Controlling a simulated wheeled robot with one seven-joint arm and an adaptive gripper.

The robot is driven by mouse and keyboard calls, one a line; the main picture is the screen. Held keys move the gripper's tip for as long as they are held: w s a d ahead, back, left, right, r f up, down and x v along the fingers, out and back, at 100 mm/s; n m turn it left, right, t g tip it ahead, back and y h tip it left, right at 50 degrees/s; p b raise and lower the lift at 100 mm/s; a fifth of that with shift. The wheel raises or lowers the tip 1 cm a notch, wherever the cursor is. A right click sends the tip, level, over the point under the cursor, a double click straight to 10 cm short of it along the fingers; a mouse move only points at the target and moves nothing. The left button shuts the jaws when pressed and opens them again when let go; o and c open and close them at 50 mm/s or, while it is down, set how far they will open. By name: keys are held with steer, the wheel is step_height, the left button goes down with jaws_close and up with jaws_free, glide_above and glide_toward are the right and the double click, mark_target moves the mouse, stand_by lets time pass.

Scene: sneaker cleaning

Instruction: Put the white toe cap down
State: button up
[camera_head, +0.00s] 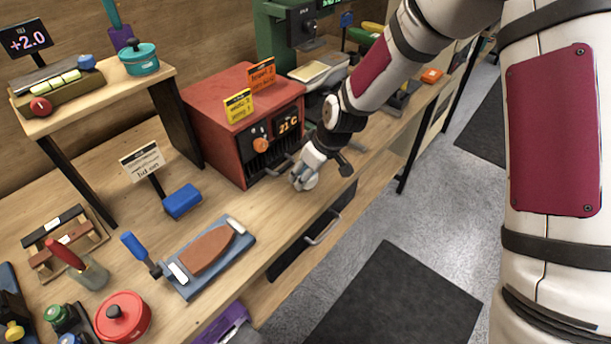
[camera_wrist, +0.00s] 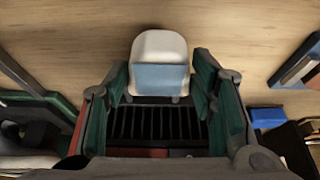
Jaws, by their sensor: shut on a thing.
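The white toe cap (camera_wrist: 158,47) is between the two dark green finger pads of my gripper (camera_wrist: 160,84) in the wrist view, with a pale blue-grey block or band (camera_wrist: 162,78) across its near side. My gripper is shut on it. In the head view my gripper (camera_head: 304,176) is over the workbench's front part, just right of the red box. The toe cap is small there and hard to tell from the fingers. I cannot tell whether it touches the wood.
The red box (camera_head: 214,131) with an orange knob and a display stands close behind my gripper. A blue board (camera_head: 242,258) with a brown sole-shaped piece lies nearer on the bench (camera_head: 240,209). A blue block (camera_head: 183,201) lies behind it. Bare wood lies between board and gripper.

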steer(key=shift+w+a, duration=0.15)
steer(key=shift+w, duration=0.45)
steer(key=shift+w+a+f, duration=0.1)
steer(key=shift+w+f, duration=0.2)
steer(key=shift+f+p, duration=0.3)
steer(key=shift+f, duration=1.25)
steer(key=shift+c, duration=0.2)
steer(key=shift+f, duration=0.2)
steer(key=o, duration=1.2)
steer(key=shift+r, duration=0.1)
steer(key=v, duration=1.2)
steer(key=shift+r, duration=0.15)
